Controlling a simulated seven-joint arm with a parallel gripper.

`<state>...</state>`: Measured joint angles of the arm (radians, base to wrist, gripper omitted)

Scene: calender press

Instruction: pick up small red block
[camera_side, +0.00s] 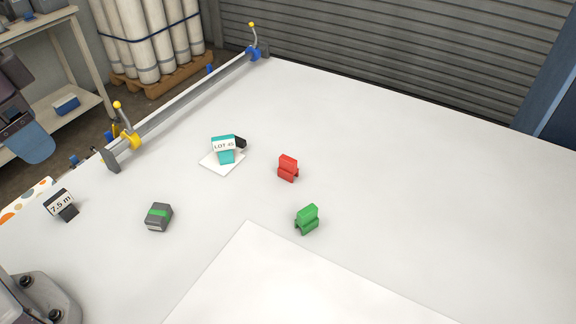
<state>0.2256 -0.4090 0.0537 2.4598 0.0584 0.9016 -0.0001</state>
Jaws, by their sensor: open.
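The small red block (288,168) stands on the white table (400,150), right of the table's middle-left area. It looks like a bridge-like shape with a notch low on its side. Bare white surface surrounds it, and nothing touches it. My gripper's fingertips cannot be made out in the side view. Only parts of grey machinery show at the left edge, and a bolted grey base at the lower left looks like mine.
A green block (307,219) stands nearer the camera. A teal item labelled LOT 45 (224,150) lies on a white card left of the red block. A grey-green box (159,217), a 7.5 m tag (60,204) and a metal rail (190,97) are further left. Right is clear.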

